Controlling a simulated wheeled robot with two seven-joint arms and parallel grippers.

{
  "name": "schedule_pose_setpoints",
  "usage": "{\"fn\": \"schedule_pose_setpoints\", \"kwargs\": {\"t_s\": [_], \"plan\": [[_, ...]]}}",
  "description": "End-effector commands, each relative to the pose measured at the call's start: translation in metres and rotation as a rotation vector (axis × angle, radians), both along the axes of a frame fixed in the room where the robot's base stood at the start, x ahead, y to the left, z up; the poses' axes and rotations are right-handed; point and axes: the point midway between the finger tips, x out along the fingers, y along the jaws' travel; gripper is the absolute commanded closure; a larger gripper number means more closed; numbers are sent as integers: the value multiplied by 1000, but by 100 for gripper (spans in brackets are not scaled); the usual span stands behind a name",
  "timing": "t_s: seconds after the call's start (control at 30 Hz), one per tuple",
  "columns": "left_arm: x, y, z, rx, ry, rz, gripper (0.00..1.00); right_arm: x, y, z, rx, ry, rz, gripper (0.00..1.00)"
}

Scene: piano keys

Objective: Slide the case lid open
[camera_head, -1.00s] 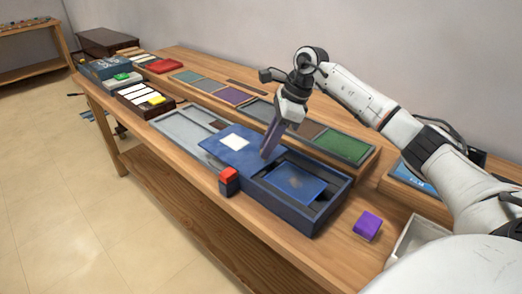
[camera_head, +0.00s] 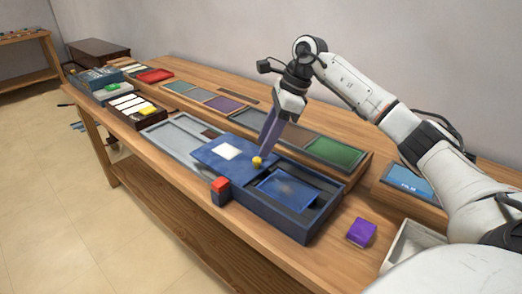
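The blue case (camera_head: 294,229) stands on the table, with its right part uncovered and a dark blue panel (camera_head: 289,187) showing inside. Its blue lid (camera_head: 207,153) lies toward the left, reaching over the grey tray beside the case. My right gripper (camera_head: 266,153) points down just behind and to the right of the knob, which shows in front of the fingertips. The fingers look close together; whether a gap lies between them is unclear. My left gripper is out of view.
A red-topped block (camera_head: 220,190) stands at the case's front edge. A purple block (camera_head: 361,232) and a white bin (camera_head: 408,247) are at the right. A long tray of coloured panels (camera_head: 333,152) runs behind the case.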

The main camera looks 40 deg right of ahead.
Motion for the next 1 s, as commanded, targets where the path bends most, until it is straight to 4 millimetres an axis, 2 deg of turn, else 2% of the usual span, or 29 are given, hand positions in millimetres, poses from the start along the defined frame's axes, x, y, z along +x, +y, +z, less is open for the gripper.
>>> {"fn": "schedule_pose_setpoints", "kwargs": {"t_s": [0.1, 0.33, 1.0], "plan": [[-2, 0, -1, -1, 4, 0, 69, -5, -8, 24, -1, -4, -2, 62], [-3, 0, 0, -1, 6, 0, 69, -12, -17, 51, 1, -2, -1, 62], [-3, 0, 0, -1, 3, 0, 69, -14, -18, 56, 1, 0, -1, 62]]}}
